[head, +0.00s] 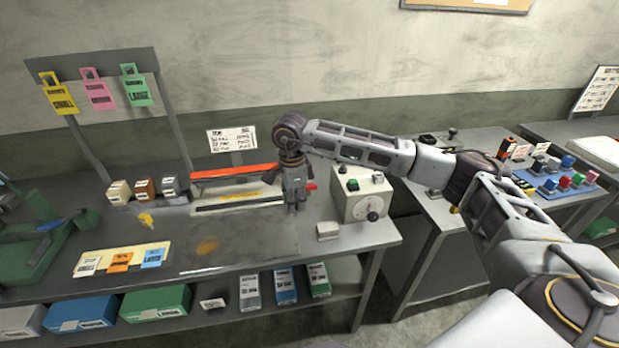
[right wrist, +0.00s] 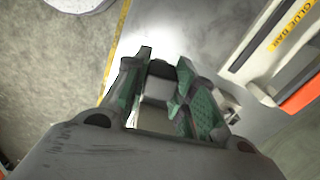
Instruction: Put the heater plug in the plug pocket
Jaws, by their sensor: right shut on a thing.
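My right gripper (head: 294,203) points down over the bench, beside the right end of the heat sealer with the orange-red bar. In the right wrist view its two green-padded fingers (right wrist: 160,90) are closed around a small pale grey block (right wrist: 157,88), which I take to be the heater plug. In the head view the fingers hide it. A small whitish block (head: 327,231) sits on the bench to the right of the gripper; I cannot tell whether it is the plug pocket. My left gripper is out of view.
A cream control box (head: 362,194) with a dial stands close right of the gripper. The sealer's orange-red bar (head: 235,172) lies to the left. Coloured cards (head: 120,261) lie at the front left. The front bench edge and a gap between benches are at right.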

